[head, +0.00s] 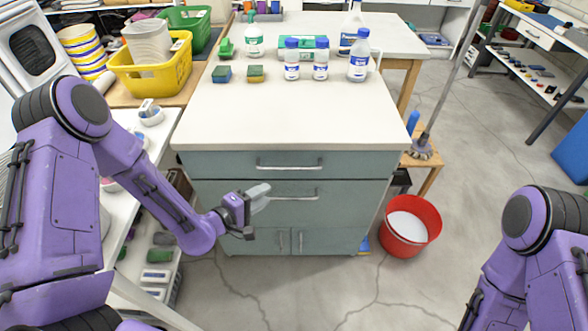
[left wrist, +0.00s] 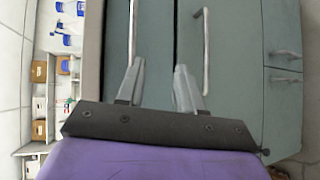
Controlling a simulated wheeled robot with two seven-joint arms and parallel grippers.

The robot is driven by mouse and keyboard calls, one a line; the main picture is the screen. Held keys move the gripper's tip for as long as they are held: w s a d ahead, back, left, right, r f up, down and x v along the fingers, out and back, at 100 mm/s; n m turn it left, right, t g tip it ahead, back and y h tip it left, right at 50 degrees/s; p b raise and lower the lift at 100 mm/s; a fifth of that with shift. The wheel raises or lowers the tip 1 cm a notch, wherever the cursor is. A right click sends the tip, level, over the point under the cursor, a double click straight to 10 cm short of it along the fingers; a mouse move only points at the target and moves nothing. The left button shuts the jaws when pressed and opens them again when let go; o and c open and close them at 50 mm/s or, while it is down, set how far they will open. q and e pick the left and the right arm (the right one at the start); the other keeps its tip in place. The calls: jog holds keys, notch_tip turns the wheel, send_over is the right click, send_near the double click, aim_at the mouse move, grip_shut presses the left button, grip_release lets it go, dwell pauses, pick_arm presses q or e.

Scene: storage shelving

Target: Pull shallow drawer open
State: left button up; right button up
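The grey-green cabinet has a shallow top drawer (head: 230,164) with a metal bar handle (head: 290,167). It looks shut, flush with the front. A deeper drawer (head: 345,205) below has its own bar handle (head: 295,198). My left gripper (head: 262,192) is in front of the deeper drawer, left of its handle and below the shallow one's. In the left wrist view, turned sideways, my left gripper (left wrist: 158,75) has its fingers apart with nothing between them. The shallow drawer's handle (left wrist: 133,30) and the deeper drawer's handle (left wrist: 205,45) lie beyond the fingertips. My right gripper is out of view.
Bottles (head: 358,58) and sponges (head: 222,74) stand on the white worktop (head: 290,115). Below the drawers are two doors (head: 325,242). A red bucket (head: 408,245) stands on the right, near a mop (head: 422,147). The floor in front is clear.

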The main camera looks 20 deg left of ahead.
aim_at(291, 168)
pick_arm(q)
jog(key=shift+t+h, duration=0.4)
jog(key=shift+h, duration=0.4)
jog(key=w+d, duration=0.2)
jog(key=w, duration=0.1)
jog(key=w+d+r, duration=0.1)
jog(key=w, duration=0.3)
jog(key=w+d, duration=0.2)
jog(key=w, duration=0.1)
jog(key=shift+w+d+r+p, duration=0.25)
jog(key=shift+d+r+p, duration=0.05)
jog(key=shift+p, duration=0.05)
jog(key=shift+c, duration=0.3)
grip_shut()
